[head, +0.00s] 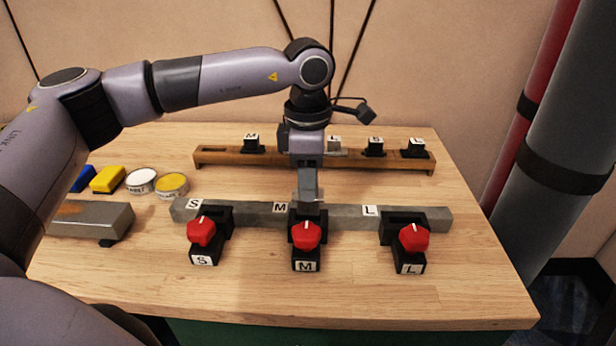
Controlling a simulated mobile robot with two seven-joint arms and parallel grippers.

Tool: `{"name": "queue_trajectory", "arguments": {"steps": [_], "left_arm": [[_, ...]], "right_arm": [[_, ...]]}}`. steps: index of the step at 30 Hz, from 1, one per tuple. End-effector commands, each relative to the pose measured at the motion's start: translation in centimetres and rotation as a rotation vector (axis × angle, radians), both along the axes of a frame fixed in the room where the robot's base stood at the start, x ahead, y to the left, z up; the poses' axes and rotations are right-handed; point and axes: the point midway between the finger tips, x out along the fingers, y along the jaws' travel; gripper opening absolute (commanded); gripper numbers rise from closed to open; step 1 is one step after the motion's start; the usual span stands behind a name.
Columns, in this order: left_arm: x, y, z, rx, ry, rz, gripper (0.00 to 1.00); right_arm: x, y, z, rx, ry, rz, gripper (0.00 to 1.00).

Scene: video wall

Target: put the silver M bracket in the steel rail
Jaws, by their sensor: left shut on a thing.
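The steel rail (340,217) lies across the front of the table, with S, M and L labels along its top. My left gripper (308,198) points straight down at the middle of this rail, just right of its M label (281,208). It is shut on a small grey piece, taken as the silver M bracket, mostly hidden by the fingers and the clamp. Whether this piece is seated in the rail cannot be told. The M clamp (306,236), with a red knob, stands directly in front of the gripper. My right gripper is not in view.
The S clamp (202,234) and L clamp (412,240) flank the middle one. Behind, a brown rail (225,158) holds several lettered brackets. At left are a grey bar (90,219), two tins (171,185) and yellow (108,179) and blue blocks. The front tabletop is clear.

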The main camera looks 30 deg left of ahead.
Motion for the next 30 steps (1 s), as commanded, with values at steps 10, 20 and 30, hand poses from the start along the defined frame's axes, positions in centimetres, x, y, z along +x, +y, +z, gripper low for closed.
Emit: {"name": "queue_trajectory", "arguments": {"steps": [10, 20, 30], "left_arm": [[0.0, 0.0, -0.2, 0.000, -0.001, 0.000, 0.00], [0.1, 0.0, -1.2, -0.001, -0.003, 0.000, 0.00], [0.1, 0.0, -1.5, -0.001, -0.003, 0.000, 0.00]], "right_arm": [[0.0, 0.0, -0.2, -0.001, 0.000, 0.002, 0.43], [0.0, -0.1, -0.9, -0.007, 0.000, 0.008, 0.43], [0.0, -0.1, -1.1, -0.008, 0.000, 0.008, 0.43]]}}
